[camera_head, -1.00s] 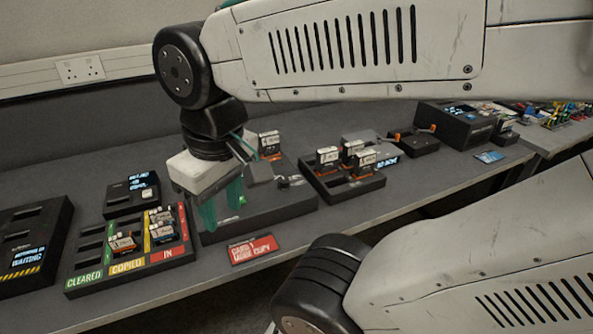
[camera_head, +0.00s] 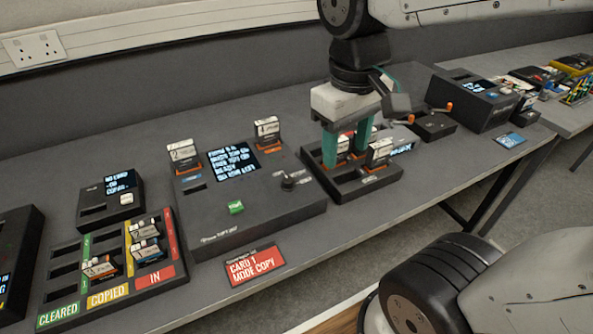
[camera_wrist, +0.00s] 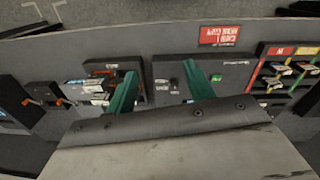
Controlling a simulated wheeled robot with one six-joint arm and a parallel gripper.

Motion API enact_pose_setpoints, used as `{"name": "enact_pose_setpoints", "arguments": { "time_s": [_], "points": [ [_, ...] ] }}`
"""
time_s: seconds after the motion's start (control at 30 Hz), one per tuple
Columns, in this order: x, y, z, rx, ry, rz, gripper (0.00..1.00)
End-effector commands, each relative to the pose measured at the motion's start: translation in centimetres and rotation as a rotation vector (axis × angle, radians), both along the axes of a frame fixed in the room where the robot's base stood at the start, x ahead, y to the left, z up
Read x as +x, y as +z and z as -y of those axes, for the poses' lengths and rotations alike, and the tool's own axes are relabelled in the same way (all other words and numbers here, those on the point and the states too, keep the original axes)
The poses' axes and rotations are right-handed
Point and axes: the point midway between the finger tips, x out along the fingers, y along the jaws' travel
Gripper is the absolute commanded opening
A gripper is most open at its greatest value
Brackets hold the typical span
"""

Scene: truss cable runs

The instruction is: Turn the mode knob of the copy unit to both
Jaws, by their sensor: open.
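The copy unit (camera_head: 255,208) is a wide dark box with a lit text screen (camera_head: 233,162) and a green button (camera_head: 236,207). Its mode knob (camera_head: 288,183) is a small dark knob near the right side; its setting is too small to read. The knob also shows in the wrist view (camera_wrist: 173,84), between the lines of the two fingers. Cards stand in slots at the unit's left (camera_head: 183,153) and right (camera_head: 267,130). My gripper (camera_head: 346,154) has green fingers, open, to the right of the knob, in front of or over the card rack. It appears clear of the knob.
A black card rack (camera_head: 352,188) with upright cards stands right of the unit. A sorting tray (camera_head: 62,292) marked CLEARED, COPIED, IN and a small screen box (camera_head: 107,195) are on the left. A red sign (camera_head: 255,268) reads CARD 1 MODE COPY. A wall runs behind.

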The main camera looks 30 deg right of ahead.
Motion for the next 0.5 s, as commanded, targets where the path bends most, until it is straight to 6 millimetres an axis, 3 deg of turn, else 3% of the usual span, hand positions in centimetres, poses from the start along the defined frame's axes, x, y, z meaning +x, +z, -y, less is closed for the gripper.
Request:
{"name": "enact_pose_setpoints", "arguments": {
  "time_s": [0.23,0.5],
  "points": [
    [8.7,-2.9,-1.5,-0.070,0.243,-0.163,0.53],
    [16.3,-9.1,-3.9,-0.124,0.489,-0.316,0.53]
  ]
}}
